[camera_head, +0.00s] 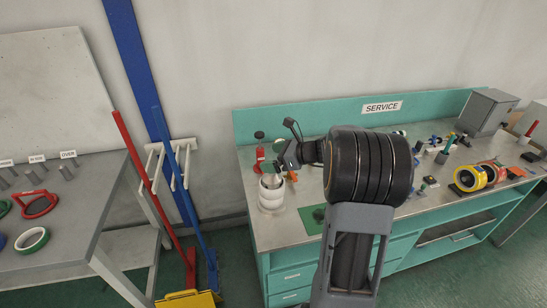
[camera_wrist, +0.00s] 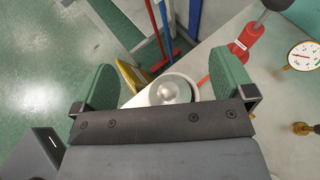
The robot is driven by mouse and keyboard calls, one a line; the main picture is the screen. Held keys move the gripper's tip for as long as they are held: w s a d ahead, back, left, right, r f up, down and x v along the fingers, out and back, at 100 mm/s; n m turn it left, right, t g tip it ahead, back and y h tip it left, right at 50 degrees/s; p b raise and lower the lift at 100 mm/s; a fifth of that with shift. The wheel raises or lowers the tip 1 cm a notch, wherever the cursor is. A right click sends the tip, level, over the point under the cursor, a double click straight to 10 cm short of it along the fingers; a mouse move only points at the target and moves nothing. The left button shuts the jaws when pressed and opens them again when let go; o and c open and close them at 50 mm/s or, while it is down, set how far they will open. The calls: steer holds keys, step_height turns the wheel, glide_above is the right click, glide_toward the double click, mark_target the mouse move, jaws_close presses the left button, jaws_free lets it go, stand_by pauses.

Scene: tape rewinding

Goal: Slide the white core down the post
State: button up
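White cores (camera_head: 271,198) are stacked at the left end of the teal bench in the head view. In the wrist view, the top white core (camera_wrist: 194,88) shows as a ring. The rounded silver top of the post (camera_wrist: 168,91) sits inside it, so the core appears to be around the post. My gripper (camera_wrist: 165,78) is open, with its green-padded fingers wide apart on either side of the core and post. In the head view my gripper (camera_head: 279,170) is just above the stack. How far down the post the top core sits is hard to tell.
A red bottle-like object (camera_head: 259,160) stands close behind the stack, and a round gauge (camera_wrist: 304,56) is to the right in the wrist view. Yellow and red tape rolls (camera_head: 470,178) lie farther right. Red and blue poles (camera_head: 188,200) lean left of the bench.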

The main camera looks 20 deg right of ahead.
steer(key=shift+d, duration=0.1)
steer(key=b+v, duration=0.1)
steer(key=v, duration=1.2)
steer(key=shift+s+r, duration=0.2)
steer(key=shift+s, duration=0.1)
steer(key=shift+d, duration=0.15)
